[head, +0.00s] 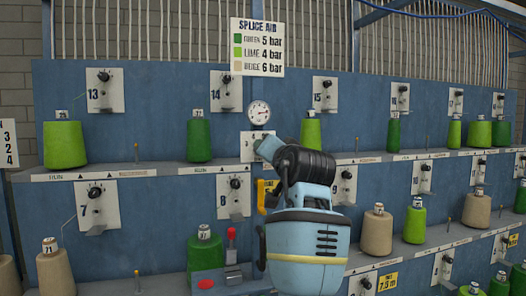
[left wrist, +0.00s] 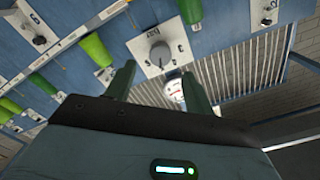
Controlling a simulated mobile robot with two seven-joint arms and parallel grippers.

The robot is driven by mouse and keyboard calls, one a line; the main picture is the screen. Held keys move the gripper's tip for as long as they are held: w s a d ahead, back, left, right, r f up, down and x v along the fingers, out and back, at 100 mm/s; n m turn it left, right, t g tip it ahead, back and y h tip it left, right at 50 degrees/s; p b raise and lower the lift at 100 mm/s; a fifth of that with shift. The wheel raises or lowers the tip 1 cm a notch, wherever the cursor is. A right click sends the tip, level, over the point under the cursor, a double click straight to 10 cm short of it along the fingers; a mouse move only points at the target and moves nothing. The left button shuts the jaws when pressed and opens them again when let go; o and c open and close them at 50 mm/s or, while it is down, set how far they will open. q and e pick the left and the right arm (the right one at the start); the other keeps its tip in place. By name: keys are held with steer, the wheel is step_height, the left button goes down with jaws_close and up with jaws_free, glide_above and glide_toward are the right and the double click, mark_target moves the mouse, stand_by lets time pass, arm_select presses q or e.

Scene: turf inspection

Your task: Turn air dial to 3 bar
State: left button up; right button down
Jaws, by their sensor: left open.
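The air dial (left wrist: 160,53) is a round grey knob on a white plate with numbers around it and "bar" lettering. In the left wrist view it lies just beyond and between the two fingertips of my left gripper (left wrist: 159,73), which is open and empty. The fingers look apart from the knob; its exact setting is too small to read. In the head view my left arm covers the knob, and only part of its plate (head: 246,146) shows. A round pressure gauge (head: 259,112) sits just above that plate; it also shows in the left wrist view (left wrist: 175,90). My right gripper is out of view.
A sign (head: 257,47) headed "SPLICE AIR" lists green 5 bar, lime 4 bar and beige 6 bar. Green and beige yarn cones (head: 65,145) stand on shelves along the blue panel (head: 160,100). A red-topped lever (head: 231,240) stands at the lower middle.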

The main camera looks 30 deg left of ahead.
arm_select(q)
steer(key=shift+x, duration=3)
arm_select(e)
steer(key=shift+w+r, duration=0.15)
arm_select(q)
steer(key=c, duration=1)
steer(key=shift+o, duration=0.2)
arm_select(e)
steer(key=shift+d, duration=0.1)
arm_select(q)
steer(key=shift+n+b, duration=0.9)
steer(key=shift+n, duration=8.1)
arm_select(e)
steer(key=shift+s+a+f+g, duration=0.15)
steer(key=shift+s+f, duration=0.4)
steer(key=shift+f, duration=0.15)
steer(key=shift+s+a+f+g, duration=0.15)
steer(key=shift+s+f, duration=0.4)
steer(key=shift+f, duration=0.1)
